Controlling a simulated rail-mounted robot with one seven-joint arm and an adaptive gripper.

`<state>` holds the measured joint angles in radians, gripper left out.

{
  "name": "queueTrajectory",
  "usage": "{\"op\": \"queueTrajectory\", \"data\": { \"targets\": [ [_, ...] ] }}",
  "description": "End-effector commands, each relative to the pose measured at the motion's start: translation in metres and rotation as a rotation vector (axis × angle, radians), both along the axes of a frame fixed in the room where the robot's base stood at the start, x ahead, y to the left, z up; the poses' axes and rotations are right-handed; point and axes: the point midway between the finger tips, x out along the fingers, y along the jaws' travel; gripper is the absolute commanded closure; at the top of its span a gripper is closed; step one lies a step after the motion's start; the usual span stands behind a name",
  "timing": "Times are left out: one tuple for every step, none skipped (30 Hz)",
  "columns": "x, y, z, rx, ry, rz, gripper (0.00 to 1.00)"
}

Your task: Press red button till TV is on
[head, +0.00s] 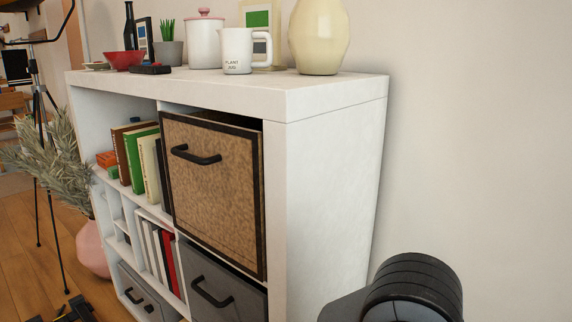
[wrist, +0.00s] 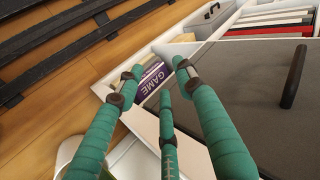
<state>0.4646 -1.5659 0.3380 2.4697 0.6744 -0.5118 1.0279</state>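No TV and no clearly visible red button show in either view. A small black object, perhaps a remote (head: 150,69), lies on the white shelf's top beside a red bowl (head: 124,60); any buttons on it are too small to tell. My gripper (wrist: 157,72) shows in the wrist view with three teal fingers spread apart and nothing held between them. It is above a lower part of the shelf, with a purple box marked GAME (wrist: 152,78) beyond the fingertips. The gripper does not show clearly in the head view.
The white cube shelf (head: 335,180) holds a brown bin (head: 212,205), a grey bin (head: 222,290) and books. A white mug (head: 237,52), lidded jar (head: 205,42) and cream vase (head: 319,38) stand on top. A pink vase (head: 92,250) and tripod (head: 40,130) stand left.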

Motion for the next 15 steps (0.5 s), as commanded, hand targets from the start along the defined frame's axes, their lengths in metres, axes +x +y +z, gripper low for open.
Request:
{"op": "queueTrajectory", "data": {
  "targets": [
    [0.0,0.0,0.0,0.0,0.0,0.0,0.67],
    [0.0,0.0,0.0,0.0,0.0,0.0,0.69],
    [0.0,0.0,0.0,0.0,0.0,0.0,0.72],
    [0.0,0.0,0.0,0.0,0.0,0.0,0.73],
    [0.0,0.0,0.0,0.0,0.0,0.0,0.75],
    [0.0,0.0,0.0,0.0,0.0,0.0,0.77],
    [0.0,0.0,0.0,0.0,0.0,0.0,0.79],
    [0.0,0.0,0.0,0.0,0.0,0.0,0.81],
    [0.0,0.0,0.0,0.0,0.0,0.0,0.83],
    [0.0,0.0,0.0,0.0,0.0,0.0,0.85],
    [0.0,0.0,0.0,0.0,0.0,0.0,0.87],
    [0.0,0.0,0.0,0.0,0.0,0.0,0.89],
    [0.0,0.0,0.0,0.0,0.0,0.0,0.91],
    [0.0,0.0,0.0,0.0,0.0,0.0,0.93],
    [0.0,0.0,0.0,0.0,0.0,0.0,0.95]
  ]
}}
